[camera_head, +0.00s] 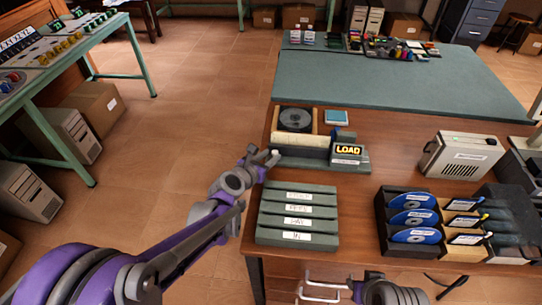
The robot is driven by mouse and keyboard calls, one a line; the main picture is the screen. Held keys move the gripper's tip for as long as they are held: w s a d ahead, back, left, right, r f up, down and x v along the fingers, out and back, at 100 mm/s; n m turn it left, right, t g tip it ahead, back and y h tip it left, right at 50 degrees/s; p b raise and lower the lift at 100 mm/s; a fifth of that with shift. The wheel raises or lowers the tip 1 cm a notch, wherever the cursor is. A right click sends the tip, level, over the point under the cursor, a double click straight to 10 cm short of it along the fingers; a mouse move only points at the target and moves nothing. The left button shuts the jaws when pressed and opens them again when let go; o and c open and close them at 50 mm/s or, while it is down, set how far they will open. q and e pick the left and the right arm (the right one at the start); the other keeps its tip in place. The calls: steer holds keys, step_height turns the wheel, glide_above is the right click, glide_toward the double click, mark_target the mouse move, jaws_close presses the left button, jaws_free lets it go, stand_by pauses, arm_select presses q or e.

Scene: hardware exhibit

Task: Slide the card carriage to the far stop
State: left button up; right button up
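A grey device (305,150) with a lit LOAD sign (347,149) stands at the left back of the brown wooden table. It looks like the card reader, but I cannot clearly pick out its carriage. My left gripper (264,154) is at the left end of this device, its two fingers apart. Whether it touches the device is unclear. My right gripper (322,290) is low at the table's front edge, with two pale fingers spread and nothing between them.
A green slotted rack (297,217) with labels lies in front of the device. A round dark reel (295,119) is behind it. Blue discs (412,217) in a dark holder and a beige box (461,155) stand to the right. A green-topped table (400,82) adjoins behind.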

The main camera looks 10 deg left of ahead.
arm_select(q)
steer(key=shift+w+d+f, duration=0.25)
steer(key=shift+w+f, duration=0.05)
steer(key=shift+w, duration=0.25)
jaws_close()
stand_by(1.1)
